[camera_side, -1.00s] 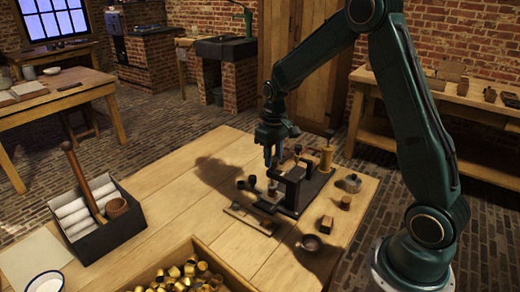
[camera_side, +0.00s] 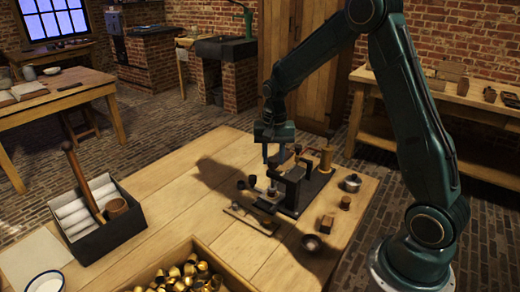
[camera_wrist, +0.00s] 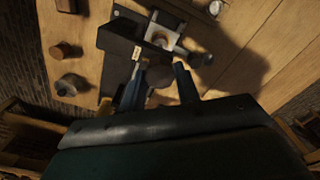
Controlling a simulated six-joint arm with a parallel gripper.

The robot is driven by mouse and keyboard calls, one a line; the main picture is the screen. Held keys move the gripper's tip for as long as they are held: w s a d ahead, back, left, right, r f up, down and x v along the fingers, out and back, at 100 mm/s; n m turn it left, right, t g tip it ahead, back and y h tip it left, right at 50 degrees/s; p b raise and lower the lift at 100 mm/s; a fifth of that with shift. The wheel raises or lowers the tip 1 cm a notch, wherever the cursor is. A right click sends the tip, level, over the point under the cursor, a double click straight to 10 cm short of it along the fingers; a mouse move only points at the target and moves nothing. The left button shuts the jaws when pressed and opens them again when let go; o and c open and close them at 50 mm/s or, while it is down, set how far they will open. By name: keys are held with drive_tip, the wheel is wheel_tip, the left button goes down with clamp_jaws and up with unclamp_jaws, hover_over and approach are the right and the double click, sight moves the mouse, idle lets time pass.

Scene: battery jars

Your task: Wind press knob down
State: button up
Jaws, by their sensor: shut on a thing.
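The dark press (camera_side: 290,188) stands on a black base on the wooden bench. My gripper (camera_side: 273,158) points down over the top of the press. In the wrist view, the round dark press knob (camera_wrist: 160,76) sits between the two fingers of my gripper (camera_wrist: 158,84), which are shut on it. In the side view the knob is mostly hidden by the fingers. A pale metal block with a round seat (camera_wrist: 160,40) lies beyond the knob in the wrist view.
A flat wooden strip (camera_side: 250,221) lies in front. A crate of brass pieces (camera_side: 225,279) and a box of white rolls (camera_side: 118,233) are to the left.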

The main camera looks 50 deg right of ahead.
sight(273, 159)
drive_tip(key=shift+r, duration=0.1)
idle(0.4)
drive_tip(key=o, duration=1)
drive_tip(key=shift+r, duration=0.1)
wheel_tip(273, 159, up, 14)
drive_tip(key=shift+f, duration=0.2)
